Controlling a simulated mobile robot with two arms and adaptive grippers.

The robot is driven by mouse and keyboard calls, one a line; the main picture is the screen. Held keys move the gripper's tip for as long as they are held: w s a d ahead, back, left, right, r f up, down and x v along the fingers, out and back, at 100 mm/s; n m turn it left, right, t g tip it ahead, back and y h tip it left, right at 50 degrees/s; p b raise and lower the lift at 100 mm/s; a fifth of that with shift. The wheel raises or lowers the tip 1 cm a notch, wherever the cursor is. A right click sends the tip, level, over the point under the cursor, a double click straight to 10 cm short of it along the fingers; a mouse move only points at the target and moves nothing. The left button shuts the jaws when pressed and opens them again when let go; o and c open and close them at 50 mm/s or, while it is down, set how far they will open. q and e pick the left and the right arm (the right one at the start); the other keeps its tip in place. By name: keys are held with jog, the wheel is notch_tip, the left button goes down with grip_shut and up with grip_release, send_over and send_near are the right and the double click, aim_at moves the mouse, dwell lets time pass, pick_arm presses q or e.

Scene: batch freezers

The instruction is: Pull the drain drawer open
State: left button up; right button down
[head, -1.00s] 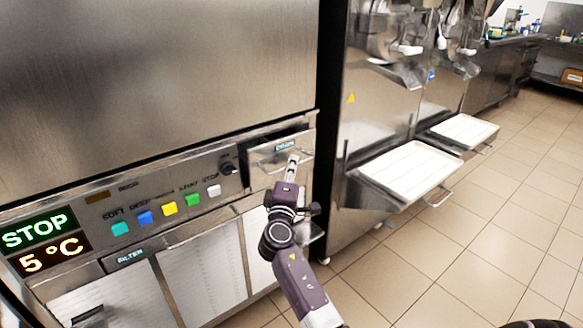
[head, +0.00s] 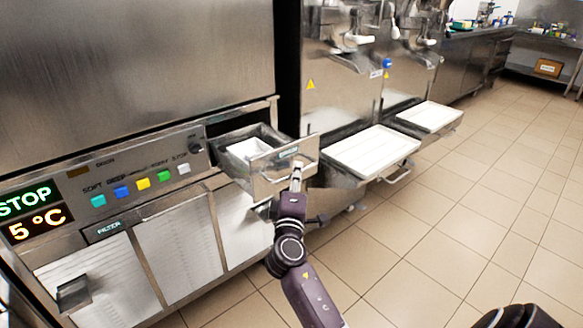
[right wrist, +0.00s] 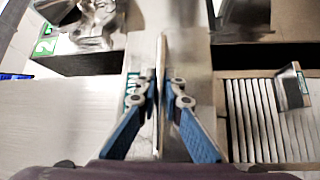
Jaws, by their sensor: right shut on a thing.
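The drain drawer (head: 262,181) is pulled out from the front of the steel freezer, and a white inner tray (head: 248,150) shows inside it. Its front panel has a small label at the top and a bar handle. My right gripper (head: 297,172) is at that handle, shut on it. In the right wrist view, the two blue-padded fingers of the right gripper (right wrist: 164,98) close on the thin bar handle (right wrist: 161,75). The left gripper cannot be made out; only a dark part of mine shows at the bottom right of the head view.
Left of the drawer is a control panel with coloured buttons (head: 143,184) and a display (head: 36,213) reading STOP and 5 °C. Louvred panels (head: 178,248) are below. White drip trays (head: 372,151) jut out at the right. The tiled floor (head: 480,200) there is clear.

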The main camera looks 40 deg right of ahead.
jog(key=shift+a, duration=0.1)
dwell(0.3)
jog(key=c, duration=2.1)
grip_release()
jog(key=shift+s, duration=0.15)
jog(key=v, duration=1.2)
